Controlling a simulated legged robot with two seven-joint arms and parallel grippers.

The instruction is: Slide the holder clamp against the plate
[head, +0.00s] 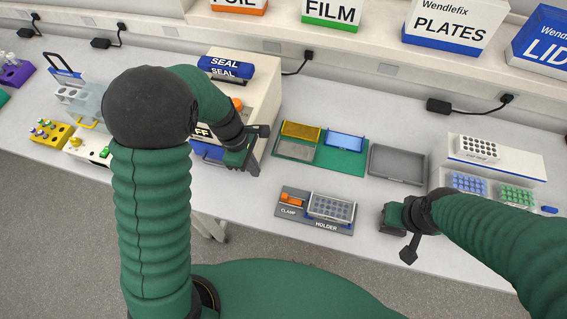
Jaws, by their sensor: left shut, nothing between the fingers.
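The grey holder base (317,229) lies near the front edge of the bench, marked CLAMP and HOLDER. A pale plate with rows of round wells (331,207) sits in its right part. The orange clamp (291,199) is on its left part, left of the plate; whether they touch is too small to tell. My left gripper (248,167) is shut and empty, up and left of the holder, in front of the cream sealing machine. My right gripper (387,228) is right of the holder, apart from it; its fingers are hard to see.
Behind the holder are a green tray (342,165) with yellow and blue pieces and an empty grey tray (397,166). The sealing machine (262,85) stands at back left. A white rack (465,205) with blue and green tubes stands at right.

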